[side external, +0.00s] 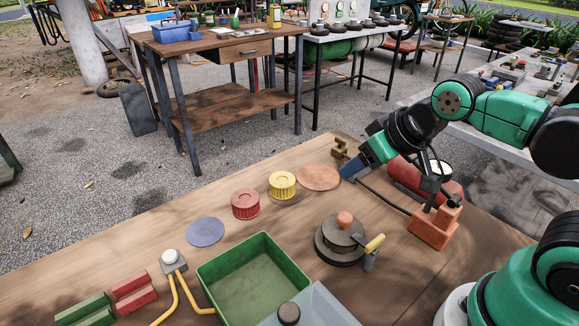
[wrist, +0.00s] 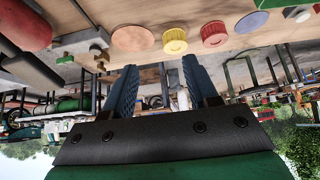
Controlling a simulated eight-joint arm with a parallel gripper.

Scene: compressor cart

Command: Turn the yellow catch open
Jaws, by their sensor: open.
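A yellow-tipped lever (side external: 374,243), which looks like the yellow catch, sticks out from the right side of a dark round housing (side external: 338,246) with an orange knob on top. My gripper (side external: 350,172) is over the far edge of the wooden table, beyond the housing and apart from the lever. Its blue fingers are spread in the wrist view (wrist: 160,64), with nothing between them. The wrist view is upside down and does not show the lever.
A small brass-coloured fitting (side external: 340,148) sits near my fingers at the table edge. A red tank (side external: 405,177) and an orange block (side external: 434,228) stand right. Yellow (side external: 282,185) and red (side external: 245,204) caps and a green tray (side external: 250,285) lie left.

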